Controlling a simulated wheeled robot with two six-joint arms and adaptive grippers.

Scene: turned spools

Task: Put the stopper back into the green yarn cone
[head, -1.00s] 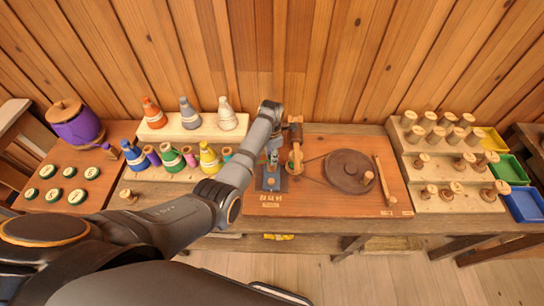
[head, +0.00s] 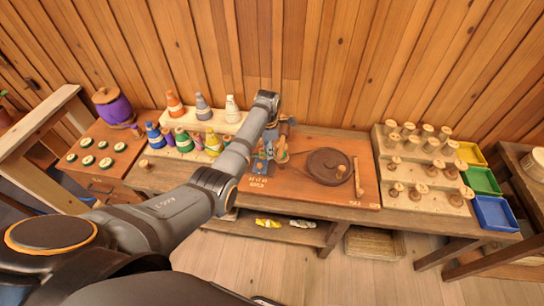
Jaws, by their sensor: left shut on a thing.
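The green yarn cone (head: 183,140) stands upright on the low front rack, between a purple spool and a pink one. It has a pale band, and its top is too small to tell whether it is open. My left gripper (head: 268,150) points down over the small dark-blue plate on the bench, to the right of the cones and well apart from the green one. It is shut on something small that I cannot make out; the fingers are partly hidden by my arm. A small wooden peg-like piece (head: 145,165) stands on the bench in front of the rack. My right gripper is out of view.
Orange (head: 175,104), grey and white cones stand on the back rack. A dark wheel (head: 328,166) lies right of my gripper. A stepped rack (head: 430,180) holds several wooden spools, beside yellow, green and blue trays. A purple pot (head: 115,108) stands far left.

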